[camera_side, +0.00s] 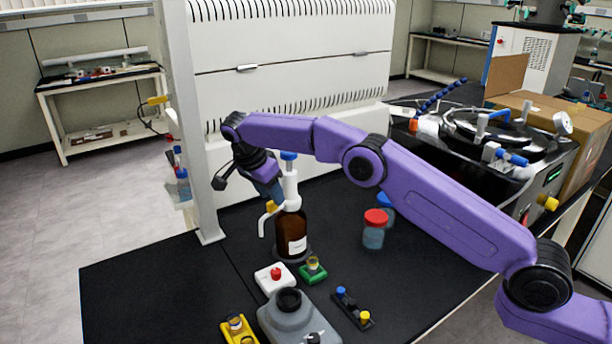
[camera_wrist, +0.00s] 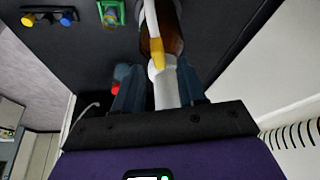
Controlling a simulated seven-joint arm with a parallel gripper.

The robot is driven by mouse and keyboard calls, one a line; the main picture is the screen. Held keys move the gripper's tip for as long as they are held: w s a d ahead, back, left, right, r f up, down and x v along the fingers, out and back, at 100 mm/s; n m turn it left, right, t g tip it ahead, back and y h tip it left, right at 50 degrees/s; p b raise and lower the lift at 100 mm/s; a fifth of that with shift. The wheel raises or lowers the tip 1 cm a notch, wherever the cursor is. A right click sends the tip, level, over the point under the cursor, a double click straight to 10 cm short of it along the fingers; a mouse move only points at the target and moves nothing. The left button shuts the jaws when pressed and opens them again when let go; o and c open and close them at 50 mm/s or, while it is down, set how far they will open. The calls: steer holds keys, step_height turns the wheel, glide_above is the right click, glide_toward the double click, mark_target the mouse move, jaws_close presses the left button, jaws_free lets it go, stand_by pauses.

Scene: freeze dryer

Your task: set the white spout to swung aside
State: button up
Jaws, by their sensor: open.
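A brown bottle (camera_side: 291,235) with a white dispenser top (camera_side: 291,190) and blue cap stands upright on the black bench. The white spout (camera_side: 263,224) hangs at the bottle's left in the side view, curving down from a yellow piece (camera_side: 270,206). In the wrist view the white spout (camera_wrist: 151,20) runs in front of the brown glass, with the yellow piece (camera_wrist: 157,58) at its near end.
A red-capped jar (camera_side: 374,232) and a blue-capped jar (camera_side: 386,208) stand right of the bottle. In front are a white box with a red button (camera_side: 275,279), a green holder (camera_side: 313,271), a grey device (camera_side: 298,320) and a black rack (camera_side: 353,308). The left front bench is clear.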

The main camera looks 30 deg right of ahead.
steer(key=shift+r, duration=0.6)
steer(key=s+d+r, duration=0.4)
steer(key=s+r, duration=0.5)
steer(key=s, duration=0.4)
steer(key=shift+s+d+r, duration=0.2)
steer(key=shift+r, duration=0.15)
steer(key=shift+o, duration=0.4)
